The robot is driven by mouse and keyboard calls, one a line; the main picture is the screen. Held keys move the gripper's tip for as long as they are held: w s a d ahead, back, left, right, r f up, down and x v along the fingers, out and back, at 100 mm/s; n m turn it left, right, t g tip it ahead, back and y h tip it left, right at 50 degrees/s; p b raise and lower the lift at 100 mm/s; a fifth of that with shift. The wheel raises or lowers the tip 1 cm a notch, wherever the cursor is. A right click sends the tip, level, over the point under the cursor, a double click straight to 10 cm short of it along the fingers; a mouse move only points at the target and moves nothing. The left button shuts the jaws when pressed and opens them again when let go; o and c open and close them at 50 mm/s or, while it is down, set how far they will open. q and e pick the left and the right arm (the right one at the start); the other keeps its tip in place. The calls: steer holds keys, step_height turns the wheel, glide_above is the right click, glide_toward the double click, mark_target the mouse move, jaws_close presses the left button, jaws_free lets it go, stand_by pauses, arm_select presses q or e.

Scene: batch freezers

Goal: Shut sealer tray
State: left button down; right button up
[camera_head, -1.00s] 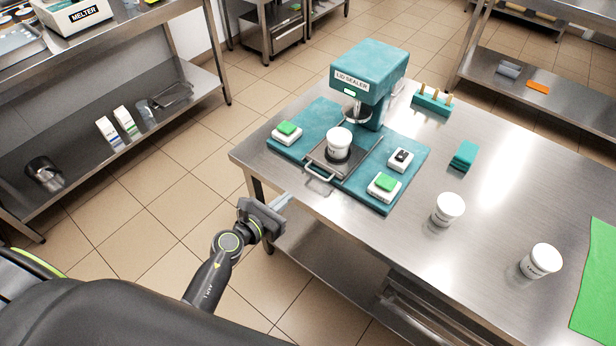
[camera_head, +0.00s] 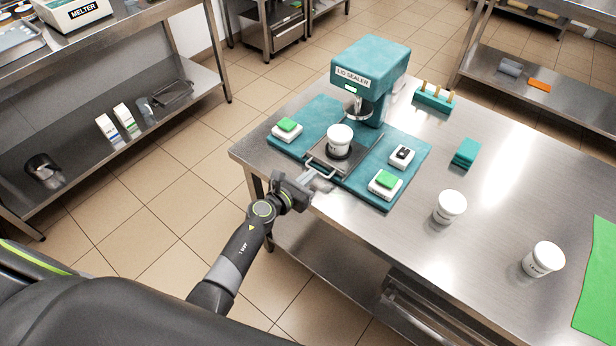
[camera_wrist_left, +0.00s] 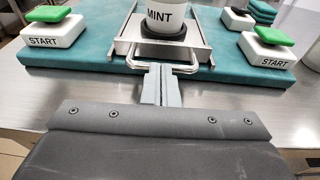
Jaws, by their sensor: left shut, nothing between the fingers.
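The lid sealer (camera_head: 372,65) is a teal machine on a teal base on the steel table. Its sealer tray (camera_head: 318,161) sticks out at the front, with a metal loop handle (camera_head: 320,171). A white cup (camera_head: 340,137) stands upright on the tray; the left wrist view shows it labelled MINT (camera_wrist_left: 167,17). My left gripper (camera_head: 319,182) is shut and empty, just in front of the handle. In the left wrist view its closed fingertips (camera_wrist_left: 160,72) reach the middle of the handle (camera_wrist_left: 163,67); I cannot tell if they touch. My right gripper is not in view.
White boxes with green START buttons (camera_head: 287,126) (camera_head: 386,180) flank the tray. A smaller box with a black switch (camera_head: 402,154) is at right. Two more white cups (camera_head: 450,206) (camera_head: 543,259) and a green cloth (camera_head: 598,285) lie further right. The floor left of the table is clear.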

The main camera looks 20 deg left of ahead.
mark_target(332, 153)
arm_select(q)
steer(key=b+x, duration=0.1)
steer(key=x, duration=0.1)
steer(key=r+x, duration=0.1)
steer(key=x, duration=0.2)
steer(key=b+x, duration=0.1)
steer(key=x, duration=0.2)
steer(key=shift+w+d+r+b, duration=0.15)
steer(key=shift+w+b, duration=0.05)
steer(key=shift+b, duration=0.1)
steer(key=shift+w+d+r, duration=0.1)
steer(key=shift+w, duration=0.2)
steer(key=shift+r, duration=0.3)
